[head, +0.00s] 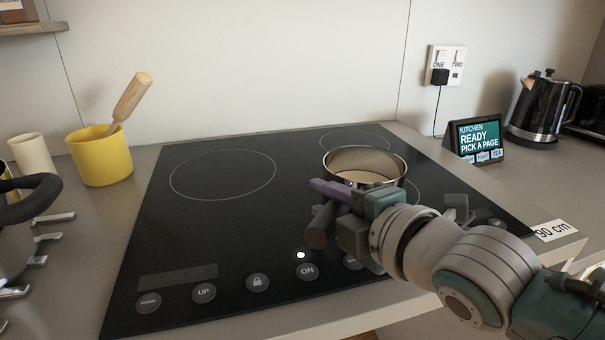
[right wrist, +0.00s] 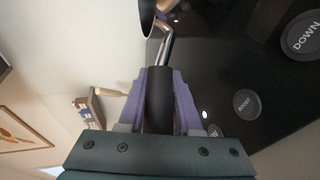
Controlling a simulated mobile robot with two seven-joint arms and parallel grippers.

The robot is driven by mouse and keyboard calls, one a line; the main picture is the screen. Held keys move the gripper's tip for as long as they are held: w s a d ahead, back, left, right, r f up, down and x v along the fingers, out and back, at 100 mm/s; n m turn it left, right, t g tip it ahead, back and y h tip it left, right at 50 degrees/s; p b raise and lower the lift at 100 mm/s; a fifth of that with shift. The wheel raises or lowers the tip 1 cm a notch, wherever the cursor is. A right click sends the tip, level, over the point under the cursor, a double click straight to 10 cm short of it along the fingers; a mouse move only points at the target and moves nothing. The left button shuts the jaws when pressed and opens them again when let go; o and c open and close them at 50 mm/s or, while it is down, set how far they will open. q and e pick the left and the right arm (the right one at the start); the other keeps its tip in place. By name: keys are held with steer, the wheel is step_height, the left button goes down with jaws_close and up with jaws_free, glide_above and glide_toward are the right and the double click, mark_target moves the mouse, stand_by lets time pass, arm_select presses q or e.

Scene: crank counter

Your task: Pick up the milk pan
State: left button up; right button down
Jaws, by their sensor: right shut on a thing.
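The milk pan (head: 364,160) is a small steel pan with a shiny rim and a dark handle (head: 321,226), over the right part of the black hob. Its handle also shows in the right wrist view (right wrist: 159,100), lying between two purple fingers, with a bent metal neck leading to the pan. My right gripper (head: 332,200) is shut on that handle, in front of the pan. My arm hides part of the pan's lower front. I cannot tell whether the pan's base touches the hob. My left gripper is not in view.
The hob (head: 240,235) has touch buttons along its front. A yellow pot (head: 100,158) with a wooden-handled tool stands left, near a cream cup (head: 32,154). A dark-handled grey vessel (head: 15,240) is at the left edge. A small screen (head: 479,138) and kettle (head: 540,107) stand right.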

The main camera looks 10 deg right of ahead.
steer(key=shift+r, duration=0.15)
steer(key=shift+r, duration=0.1)
